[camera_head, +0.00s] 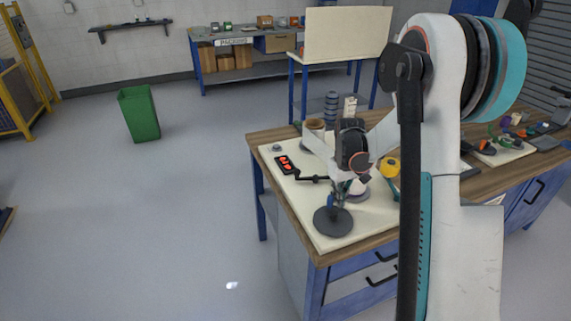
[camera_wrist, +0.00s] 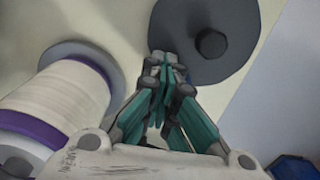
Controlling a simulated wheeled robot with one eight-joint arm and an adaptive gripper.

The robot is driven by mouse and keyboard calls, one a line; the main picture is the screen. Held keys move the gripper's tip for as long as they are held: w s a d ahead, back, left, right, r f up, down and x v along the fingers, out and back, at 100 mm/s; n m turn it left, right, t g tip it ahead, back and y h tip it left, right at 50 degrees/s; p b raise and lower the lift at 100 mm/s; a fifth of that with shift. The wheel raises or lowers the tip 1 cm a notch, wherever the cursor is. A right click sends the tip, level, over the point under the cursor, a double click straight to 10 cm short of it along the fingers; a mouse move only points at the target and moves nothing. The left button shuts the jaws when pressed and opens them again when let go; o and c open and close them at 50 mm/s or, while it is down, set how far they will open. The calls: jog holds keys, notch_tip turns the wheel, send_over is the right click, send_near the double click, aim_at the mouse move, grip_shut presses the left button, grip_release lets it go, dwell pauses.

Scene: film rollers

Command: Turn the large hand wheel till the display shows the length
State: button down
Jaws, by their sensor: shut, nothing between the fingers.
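The large hand wheel (camera_head: 333,224) is a dark grey disc at the near left part of the cream work board. In the wrist view the wheel (camera_wrist: 225,15) fills the upper middle, with a black knob (camera_wrist: 211,43) standing off its face. My gripper (camera_head: 338,203) is shut and empty, just by the wheel in the head view. In the wrist view its closed fingertips (camera_wrist: 163,68) overlap the wheel's lower left edge, left of the knob; I cannot tell whether they touch. The display (camera_head: 287,165) is a dark box with red digits too small to read.
A cream roll with purple ends (camera_wrist: 65,100) stands close left of my gripper in the wrist view. A yellow round object (camera_head: 389,167) and a brown roll (camera_head: 315,127) are on the bench. A green bin (camera_head: 139,113) stands on open floor.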

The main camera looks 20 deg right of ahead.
dwell(0.3)
jog(key=shift+w+a, duration=0.5)
jog(key=shift+a, duration=0.3)
jog(key=shift+w+a, duration=0.2)
jog(key=shift+a, duration=0.3)
jog(key=shift+d, duration=0.1)
jog(key=shift+w+d, duration=0.1)
jog(key=shift+d, duration=0.75)
notch_tip(320, 180, up, 7)
jog(key=p, duration=0.4)
